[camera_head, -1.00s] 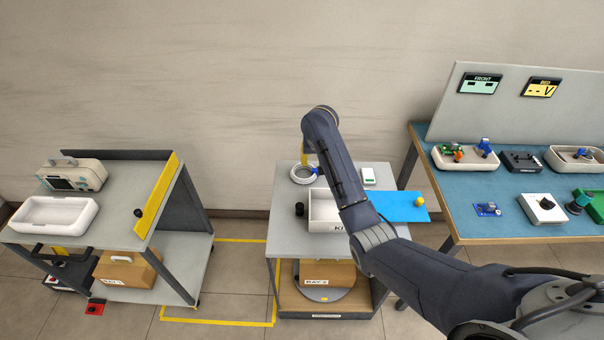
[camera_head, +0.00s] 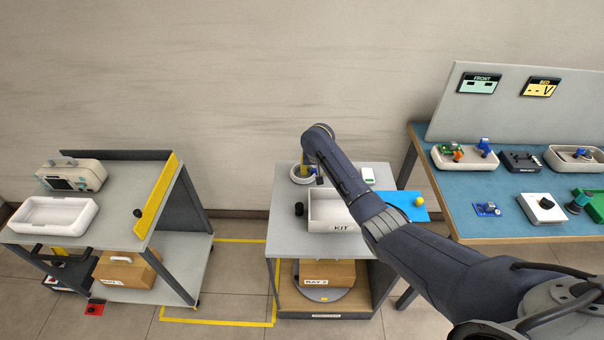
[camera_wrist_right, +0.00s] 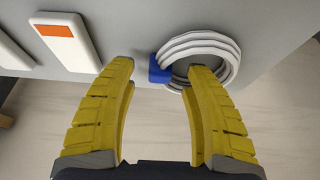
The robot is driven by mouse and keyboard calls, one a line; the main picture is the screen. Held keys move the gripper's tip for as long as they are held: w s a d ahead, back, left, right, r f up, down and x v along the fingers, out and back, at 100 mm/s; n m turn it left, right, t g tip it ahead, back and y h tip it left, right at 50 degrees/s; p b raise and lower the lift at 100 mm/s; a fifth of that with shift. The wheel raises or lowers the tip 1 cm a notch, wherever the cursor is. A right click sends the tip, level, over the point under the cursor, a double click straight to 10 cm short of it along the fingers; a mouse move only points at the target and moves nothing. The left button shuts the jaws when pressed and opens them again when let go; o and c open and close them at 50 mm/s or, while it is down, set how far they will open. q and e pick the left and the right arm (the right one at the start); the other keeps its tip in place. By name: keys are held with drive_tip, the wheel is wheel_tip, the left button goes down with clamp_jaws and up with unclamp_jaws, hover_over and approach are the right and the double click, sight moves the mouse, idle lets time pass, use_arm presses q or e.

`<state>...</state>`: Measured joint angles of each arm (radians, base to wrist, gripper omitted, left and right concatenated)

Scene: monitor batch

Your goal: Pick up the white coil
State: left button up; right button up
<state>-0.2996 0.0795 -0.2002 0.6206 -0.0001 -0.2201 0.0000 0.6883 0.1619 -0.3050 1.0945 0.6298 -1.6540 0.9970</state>
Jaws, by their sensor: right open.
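The white coil (camera_wrist_right: 212,40) shows in the right wrist view as a ring of several loops with a blue clip (camera_wrist_right: 158,70) on its side. In the head view the coil (camera_head: 295,179) lies at the back left of the middle cart's top, partly hidden by my right gripper (camera_head: 304,170). In the wrist view my right gripper (camera_wrist_right: 160,70) is open and empty. Its right fingertip overlaps the coil's opening; the clip shows between the fingertips. I cannot tell whether a finger touches the coil. My left gripper is not in view.
On the middle cart (camera_head: 285,240) are a white KIT bin (camera_head: 340,226), a black knob (camera_head: 299,209) and a white device with an orange label (camera_wrist_right: 62,38). A blue sheet (camera_head: 408,200) sticks out right. A workbench (camera_head: 515,222) stands right, another cart (camera_head: 125,225) left.

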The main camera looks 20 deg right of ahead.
drive_tip(key=shift+w+d+f, duration=0.1)
drive_tip(key=shift+w+f, duration=0.05)
drive_tip(key=shift+f, duration=0.25)
drive_tip(key=shift+c, duration=0.5)
clamp_jaws()
